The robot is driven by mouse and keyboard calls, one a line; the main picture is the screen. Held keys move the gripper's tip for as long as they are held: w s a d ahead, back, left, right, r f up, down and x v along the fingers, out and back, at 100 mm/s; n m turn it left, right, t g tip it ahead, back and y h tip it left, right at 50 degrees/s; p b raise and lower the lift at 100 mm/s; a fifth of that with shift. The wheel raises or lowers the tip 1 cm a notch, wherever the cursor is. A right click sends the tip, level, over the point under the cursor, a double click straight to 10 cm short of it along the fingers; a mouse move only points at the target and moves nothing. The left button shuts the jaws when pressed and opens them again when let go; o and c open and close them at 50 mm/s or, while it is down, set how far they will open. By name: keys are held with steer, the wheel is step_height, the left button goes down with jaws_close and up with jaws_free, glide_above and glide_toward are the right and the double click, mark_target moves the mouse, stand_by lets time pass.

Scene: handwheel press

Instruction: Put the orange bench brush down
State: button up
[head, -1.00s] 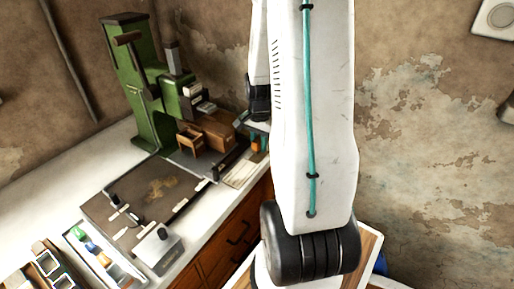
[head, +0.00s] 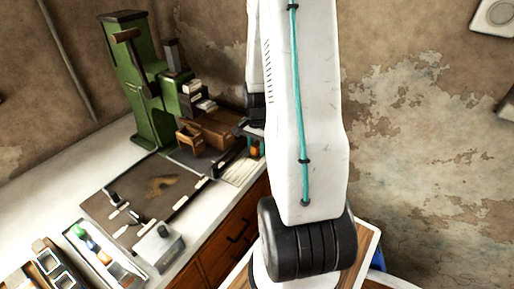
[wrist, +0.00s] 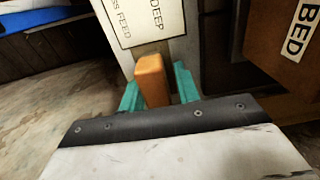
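The orange bench brush (head: 254,152) is small in the head view, by the bench's right end, partly hidden by my arm. In the wrist view the brush (wrist: 153,80) is an orange block between the teal fingers of my gripper (wrist: 156,92). A narrow gap shows between the brush and the right finger. The left finger is close beside it; I cannot tell whether it touches. The fingers look open around the brush. Its lower end is hidden, so its contact with the surface below cannot be seen.
A white card with printed words (wrist: 140,18) lies just beyond the brush. A brown box marked BED (wrist: 285,35) is at the right. The green press (head: 150,90) stands on the bench behind small wooden boxes. A tray of coloured items (head: 100,255) lies at the front left.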

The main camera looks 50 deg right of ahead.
mark_target(257, 143)
steer(key=shift+s+a+f, duration=0.15)
steer(key=shift+s+f, duration=0.2)
steer(key=shift+s, duration=0.15)
steer(key=r, duration=1.2)
steer(key=shift+w+d+r, duration=0.2)
steer(key=shift+w, duration=0.05)
steer(key=a+r+n, duration=0.4)
steer(key=a+r, duration=0.1)
steer(key=a, duration=0.3)
steer(key=a+r+n, duration=0.3)
steer(key=a+r, duration=0.3)
steer(key=a, duration=0.2)
steer(key=s+a+r+n+t, duration=0.1)
steer(key=s+a+r+n, duration=0.3)
steer(key=s+a+n, duration=0.6)
steer(key=s+a, duration=0.2)
steer(key=a, duration=0.2)
steer(key=shift+s+a, duration=0.15)
steer(key=shift+s, duration=0.1)
steer(key=shift+r, duration=0.1)
